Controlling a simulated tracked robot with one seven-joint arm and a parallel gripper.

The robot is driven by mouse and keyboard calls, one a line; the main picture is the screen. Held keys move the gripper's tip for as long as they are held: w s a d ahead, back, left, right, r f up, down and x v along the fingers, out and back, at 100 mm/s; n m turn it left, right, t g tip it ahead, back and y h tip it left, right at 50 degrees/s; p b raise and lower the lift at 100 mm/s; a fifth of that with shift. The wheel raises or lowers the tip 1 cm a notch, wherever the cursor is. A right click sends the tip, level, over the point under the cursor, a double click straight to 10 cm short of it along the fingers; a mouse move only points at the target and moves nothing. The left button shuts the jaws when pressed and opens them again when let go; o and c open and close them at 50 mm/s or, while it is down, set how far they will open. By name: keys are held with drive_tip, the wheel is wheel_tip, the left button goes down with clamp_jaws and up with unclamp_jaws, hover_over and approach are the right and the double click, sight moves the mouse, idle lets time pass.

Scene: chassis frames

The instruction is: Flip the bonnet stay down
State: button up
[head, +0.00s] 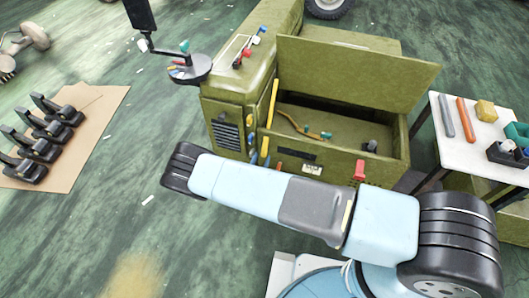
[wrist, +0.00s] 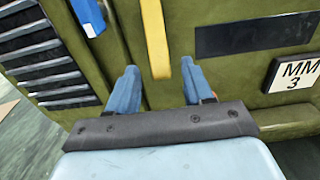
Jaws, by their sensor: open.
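A yellow bar (head: 272,103), which looks like the bonnet stay, stands nearly upright at the left side of the open bay of the olive-green vehicle body. The raised green bonnet panel (head: 355,72) is behind and right of it. In the wrist view the yellow bar (wrist: 155,40) comes down from the top edge, and its lower end shows between my fingertips. My gripper (wrist: 160,85) is open, with blue fingers on both sides of the bar and a visible gap to each. In the head view only the fingertips of my gripper (head: 259,158) show; my arm hides the rest.
The front panel carries a dark grille (wrist: 40,70), a blue-and-white piece (wrist: 88,16) and a number plate (wrist: 295,75). A red latch (head: 359,170) is right of my gripper. A tool table (head: 470,155) stands at the right. A round tray (head: 188,68) is at the upper left.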

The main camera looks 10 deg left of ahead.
sight(263, 154)
drive_tip(key=shift+w+d, duration=0.15)
drive_tip(key=shift+w, duration=2.25)
drive_tip(key=shift+c, duration=0.2)
clamp_jaws()
